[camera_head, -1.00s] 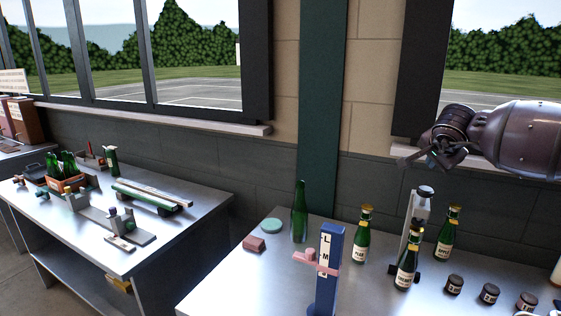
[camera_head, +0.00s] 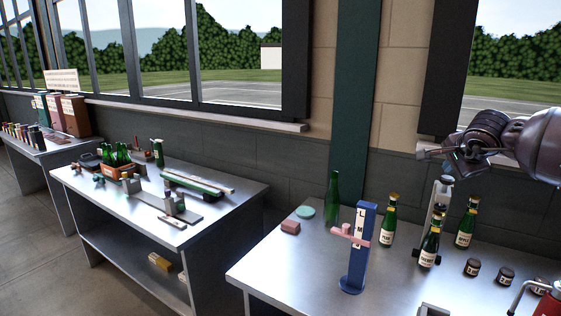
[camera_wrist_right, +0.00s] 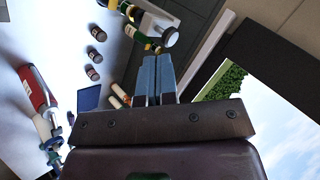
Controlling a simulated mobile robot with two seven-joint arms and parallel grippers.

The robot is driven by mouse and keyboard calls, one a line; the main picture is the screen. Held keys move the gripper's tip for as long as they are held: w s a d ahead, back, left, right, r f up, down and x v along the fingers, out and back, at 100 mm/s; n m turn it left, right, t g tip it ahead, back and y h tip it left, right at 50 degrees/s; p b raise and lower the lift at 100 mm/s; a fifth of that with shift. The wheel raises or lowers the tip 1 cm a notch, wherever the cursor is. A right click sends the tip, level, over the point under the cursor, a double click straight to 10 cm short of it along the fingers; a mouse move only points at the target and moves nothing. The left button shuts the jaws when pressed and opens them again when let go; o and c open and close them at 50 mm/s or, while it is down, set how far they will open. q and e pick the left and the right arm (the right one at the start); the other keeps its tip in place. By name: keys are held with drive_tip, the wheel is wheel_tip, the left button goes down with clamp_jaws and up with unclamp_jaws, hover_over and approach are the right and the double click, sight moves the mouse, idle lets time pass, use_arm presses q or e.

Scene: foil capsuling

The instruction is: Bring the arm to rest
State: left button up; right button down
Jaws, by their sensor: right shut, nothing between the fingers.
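My right gripper (camera_head: 436,151) is shut and empty, raised high above the right table, in front of the wall beside the window. Its two fingers lie together in the right wrist view (camera_wrist_right: 157,78). Below it on the table (camera_head: 310,260) stand several green bottles, among them one labelled bottle (camera_head: 430,245) and another at the right (camera_head: 466,226). My left gripper is not in view.
A blue gauge post (camera_head: 357,260) with a pink slider stands at the table's middle. A plain green bottle (camera_head: 333,198), a teal disc (camera_head: 306,212) and several small dark jars (camera_head: 472,267) are nearby. A second table (camera_head: 225,205) holds a bottle crate (camera_head: 120,170). Air around the gripper looks free.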

drive_tip(key=s+a+r+m+y, duration=0.1)
drive_tip(key=a+r+m+y, duration=0.15)
drive_tip(key=a+y, duration=0.6)
drive_tip(key=s+a+r+m+y, duration=0.15)
drive_tip(key=a+m+y, duration=0.25)
drive_tip(key=a, duration=1)
drive_tip(key=s+a+f+m+t+y, duration=0.4)
drive_tip(key=a+m, duration=0.4)
drive_tip(key=m, duration=0.6)
drive_tip(key=s+d+f+m+t+h, duration=0.1)
drive_tip(key=s+d+f+m+h, duration=0.2)
drive_tip(key=f+m, duration=0.45)
drive_tip(key=s+d+f+m+t+h, duration=0.2)
drive_tip(key=f+m+h, duration=0.1)
drive_tip(key=f+m, duration=0.5)
drive_tip(key=s+d+f+m+t+h, duration=0.1)
drive_tip(key=s+d+f+m+h, duration=0.2)
drive_tip(key=f+m, duration=0.45)
drive_tip(key=s+d+f+m+g+h, duration=0.1)
drive_tip(key=s+d+f+m+h, duration=0.1)
drive_tip(key=s+f, duration=0.5)
drive_tip(key=s+d+f+m+g+h, duration=0.1)
drive_tip(key=s+d+f+m+g, duration=0.1)
drive_tip(key=s+f+m, duration=0.3)
drive_tip(key=s+d+f+m+g+h, duration=0.2)
drive_tip(key=s+d+f+m, duration=0.2)
drive_tip(key=s+f, duration=0.5)
drive_tip(key=s, duration=0.3)
drive_tip(key=shift+s+d+h, duration=0.2)
drive_tip(key=shift+d+h, duration=0.15)
